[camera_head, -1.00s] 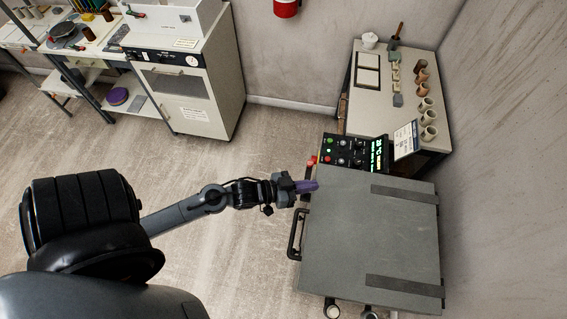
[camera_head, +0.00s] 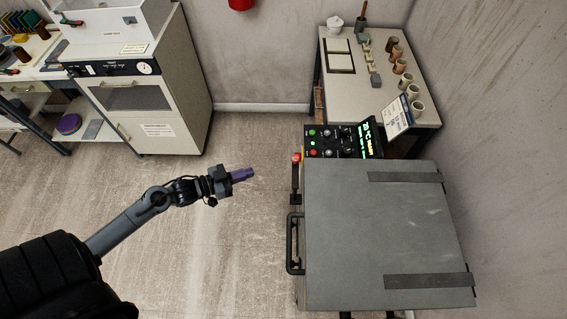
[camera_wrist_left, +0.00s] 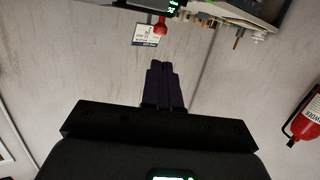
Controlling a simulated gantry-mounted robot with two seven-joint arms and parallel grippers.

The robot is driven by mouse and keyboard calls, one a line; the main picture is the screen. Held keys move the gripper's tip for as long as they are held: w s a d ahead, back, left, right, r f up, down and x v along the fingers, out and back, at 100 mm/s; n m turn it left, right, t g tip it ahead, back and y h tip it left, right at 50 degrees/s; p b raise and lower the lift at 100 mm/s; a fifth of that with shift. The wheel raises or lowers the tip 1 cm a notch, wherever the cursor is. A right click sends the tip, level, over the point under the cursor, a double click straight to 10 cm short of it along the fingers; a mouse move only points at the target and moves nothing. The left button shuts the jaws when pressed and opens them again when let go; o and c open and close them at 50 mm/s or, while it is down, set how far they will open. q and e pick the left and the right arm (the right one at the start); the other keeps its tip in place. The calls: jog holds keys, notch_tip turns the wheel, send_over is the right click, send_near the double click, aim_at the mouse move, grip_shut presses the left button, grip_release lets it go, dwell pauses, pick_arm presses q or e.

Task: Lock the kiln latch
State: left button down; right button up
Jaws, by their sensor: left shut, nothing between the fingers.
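The kiln (camera_head: 375,235) has a flat grey lid, closed, with two dark straps and a black bar handle (camera_head: 293,243) on its left side. The latch (camera_head: 295,182) is a dark lever with a red knob at its far end, at the kiln's left edge beside the control panel. It lies lengthwise along that edge; whether it is engaged I cannot tell. My left gripper (camera_head: 243,174) has purple fingers, shut and empty, over the floor left of the latch, clear of it. The fingers also show in the left wrist view (camera_wrist_left: 163,86), with a red knob beyond them. My right gripper is not in view.
The control panel (camera_head: 342,141) with lit display stands at the kiln's far side, with a white sign (camera_head: 397,117) beside it. A table (camera_head: 378,85) with several clay pots stands behind. A white cabinet (camera_head: 150,95) is at the back left. The floor around my left gripper is free.

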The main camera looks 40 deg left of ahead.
pick_arm(q)
send_near(296, 171)
jog(key=w+r, duration=0.2)
jog(key=w, duration=0.5)
jog(key=shift+w+a+f+b, duration=0.1)
jog(key=shift+w+b, duration=0.1)
jog(key=shift+b, duration=0.1)
jog(key=shift+w, duration=0.1)
dwell(0.5)
